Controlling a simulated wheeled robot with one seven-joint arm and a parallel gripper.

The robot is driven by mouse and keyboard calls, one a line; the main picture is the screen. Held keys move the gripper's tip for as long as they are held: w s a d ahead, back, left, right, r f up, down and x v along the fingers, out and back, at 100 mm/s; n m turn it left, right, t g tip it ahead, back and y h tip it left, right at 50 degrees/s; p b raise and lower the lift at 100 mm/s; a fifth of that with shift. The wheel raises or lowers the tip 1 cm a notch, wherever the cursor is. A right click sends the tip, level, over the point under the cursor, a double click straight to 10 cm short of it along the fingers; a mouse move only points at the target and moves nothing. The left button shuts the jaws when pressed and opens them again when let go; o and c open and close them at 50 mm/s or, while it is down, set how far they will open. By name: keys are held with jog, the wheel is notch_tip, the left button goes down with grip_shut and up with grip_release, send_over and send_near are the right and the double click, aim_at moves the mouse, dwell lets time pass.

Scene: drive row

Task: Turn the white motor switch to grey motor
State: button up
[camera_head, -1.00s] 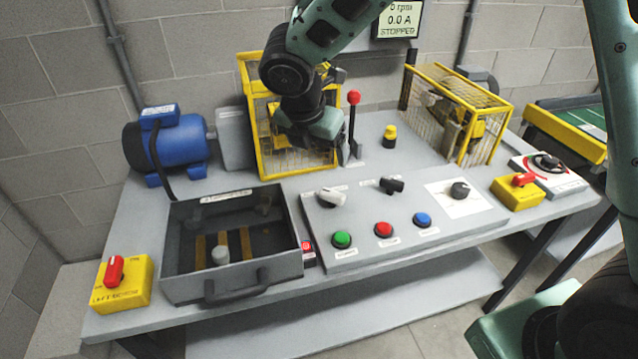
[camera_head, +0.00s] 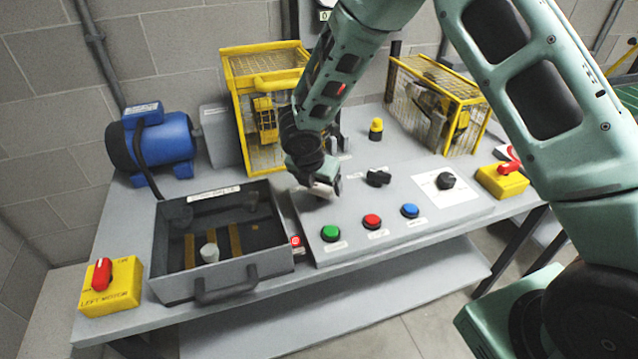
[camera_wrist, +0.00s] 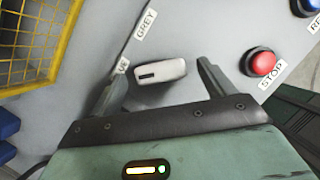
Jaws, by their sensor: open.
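The white motor switch (camera_wrist: 160,72) is a white knob with a dark slot on the grey sloped panel. In the wrist view it lies between and just beyond the two fingers of my gripper (camera_wrist: 158,92), which is open and not touching it. The GREY label (camera_wrist: 146,24) is above the knob; another label (camera_wrist: 122,66), partly hidden by the left finger, ends in "VE". In the head view my gripper (camera_head: 322,186) is over the knob and hides most of it. The blue motor (camera_head: 165,148) stands at the back left.
The open tray (camera_head: 166,228) with a handle is left of the panel. Green (camera_head: 330,233), red (camera_head: 373,221) and blue (camera_head: 410,211) buttons sit in front of the knobs. Black knobs (camera_head: 378,177) are to the right. A yellow cage (camera_head: 240,85) stands behind.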

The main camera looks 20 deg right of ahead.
jog(key=shift+w+d+f, duration=0.1)
jog(key=shift+w+f, duration=0.05)
jog(key=shift+f, duration=0.2)
jog(key=c, duration=1)
